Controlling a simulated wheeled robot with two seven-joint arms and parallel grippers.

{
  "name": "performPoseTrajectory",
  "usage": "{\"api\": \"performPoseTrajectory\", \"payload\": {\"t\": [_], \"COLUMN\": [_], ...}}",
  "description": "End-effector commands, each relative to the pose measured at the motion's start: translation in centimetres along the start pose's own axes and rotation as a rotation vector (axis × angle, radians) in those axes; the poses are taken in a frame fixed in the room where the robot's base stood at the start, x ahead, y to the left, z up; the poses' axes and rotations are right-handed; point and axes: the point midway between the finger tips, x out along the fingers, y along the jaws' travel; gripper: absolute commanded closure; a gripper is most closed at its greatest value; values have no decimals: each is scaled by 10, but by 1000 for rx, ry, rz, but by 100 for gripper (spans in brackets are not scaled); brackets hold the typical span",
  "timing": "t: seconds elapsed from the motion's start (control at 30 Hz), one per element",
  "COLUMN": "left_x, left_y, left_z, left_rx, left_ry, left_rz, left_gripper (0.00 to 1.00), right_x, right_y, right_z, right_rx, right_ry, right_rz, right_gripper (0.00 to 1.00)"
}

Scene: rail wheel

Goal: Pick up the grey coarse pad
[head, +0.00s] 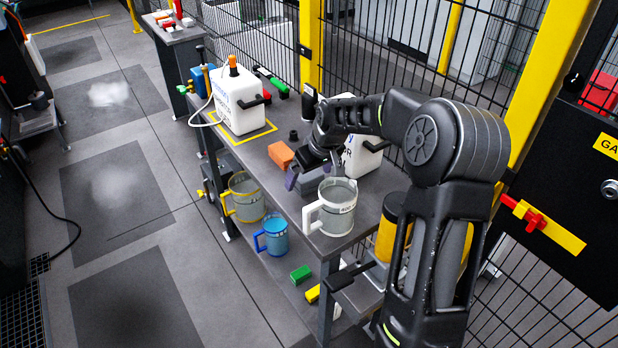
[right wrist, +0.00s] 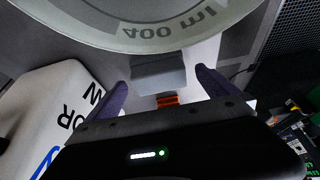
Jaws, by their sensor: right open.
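The grey coarse pad (head: 312,184) is a block lying on the grey bench top, beside the white measuring jug. It also shows in the right wrist view (right wrist: 160,72), ahead of the fingers and across the space between them. My right gripper (head: 314,172) is over the bench at the pad, with its purple fingers apart. In the right wrist view the gripper (right wrist: 162,82) is open with nothing clamped in it. The gripper partly hides the pad in the head view, and I cannot tell the exact height gap. My left gripper is not in view.
The white jug (head: 337,208) stands close to the pad. An orange block (head: 281,154) lies on its other side. A white canister (head: 362,157) stands behind, and another canister (head: 237,101) is farther along the bench (head: 262,172). A mesh fence borders the far side.

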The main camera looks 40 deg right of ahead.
Motion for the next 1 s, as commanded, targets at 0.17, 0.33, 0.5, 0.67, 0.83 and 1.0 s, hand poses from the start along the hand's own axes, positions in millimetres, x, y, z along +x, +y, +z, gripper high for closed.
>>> {"api": "performPoseTrajectory", "payload": {"t": [0.17,0.33,0.5,0.67,0.83,1.0], "left_x": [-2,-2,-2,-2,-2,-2], "left_y": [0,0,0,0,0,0], "left_z": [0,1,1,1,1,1], "left_rx": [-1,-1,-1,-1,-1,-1], "left_ry": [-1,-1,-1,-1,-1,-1], "left_rz": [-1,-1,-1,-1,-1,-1], "left_gripper": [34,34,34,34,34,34], "right_x": [11,11,11,10,10,10], "right_y": [0,0,0,0,0,0], "right_z": [0,0,0,0,0,0], "right_rx": [-1,-1,-1,-1,-1,-1], "right_ry": [1,1,1,1,1,1], "right_rz": [0,0,0,0,0,0], "right_gripper": [2,2,2,2,12,26]}}
